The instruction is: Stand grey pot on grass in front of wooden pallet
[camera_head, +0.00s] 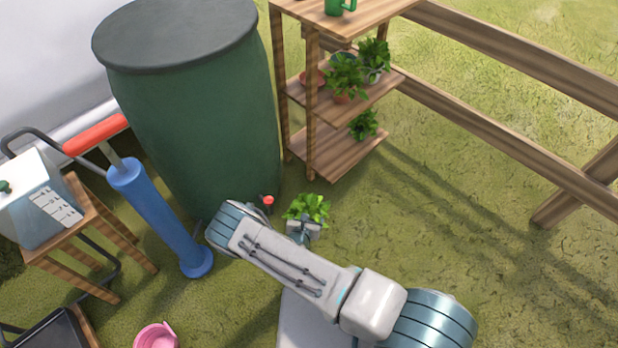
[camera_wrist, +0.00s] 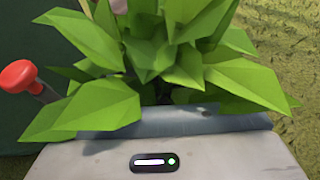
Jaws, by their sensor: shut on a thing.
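A leafy green plant (camera_head: 308,208) stands in the grey pot (camera_head: 314,232), to the right of the green barrel's foot. My gripper (camera_head: 301,230) is shut on the grey pot, with the arm reaching in from the lower right. In the wrist view the plant's leaves (camera_wrist: 165,65) fill the middle and hide most of the pot and the fingertips. The pot looks roughly upright; I cannot tell whether it touches the grass. I cannot make out the wooden pallet in either view.
The green barrel (camera_head: 200,110) has a red tap (camera_head: 268,201) close to the plant. A wooden shelf (camera_head: 330,155) with potted plants stands behind. A blue pump (camera_head: 160,215), wooden stool (camera_head: 75,240) and pink watering can (camera_head: 155,337) are left. Open grass (camera_head: 480,240) lies right, before the fence.

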